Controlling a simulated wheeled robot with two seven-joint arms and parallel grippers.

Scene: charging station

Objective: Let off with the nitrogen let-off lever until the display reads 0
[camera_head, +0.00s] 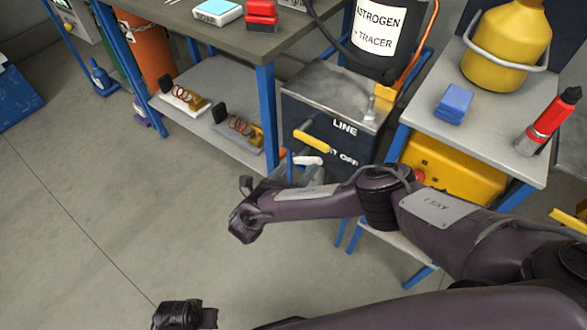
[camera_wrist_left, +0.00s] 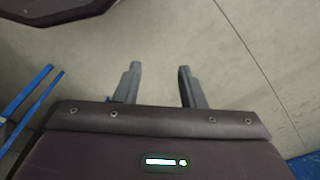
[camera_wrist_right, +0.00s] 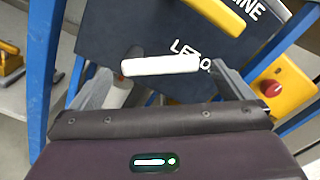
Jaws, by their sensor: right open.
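The white let-off lever (camera_head: 308,161) sticks out of the front of a dark box (camera_head: 322,108) marked LINE and, partly hidden, "OFF". In the right wrist view the white lever (camera_wrist_right: 160,66) lies crosswise between my right gripper's (camera_wrist_right: 163,84) spread fingers, near their tips. That gripper is open and not clamped on it. A yellow lever (camera_head: 312,141) sits just above, by the word LINE. My left gripper (camera_wrist_left: 157,72) is open and empty over bare floor. I see no readable number on any display.
A black nitrogen tracer cylinder (camera_head: 378,62) stands on the box. A workbench (camera_head: 235,35) with a lower shelf stands left. The floor in front is clear.

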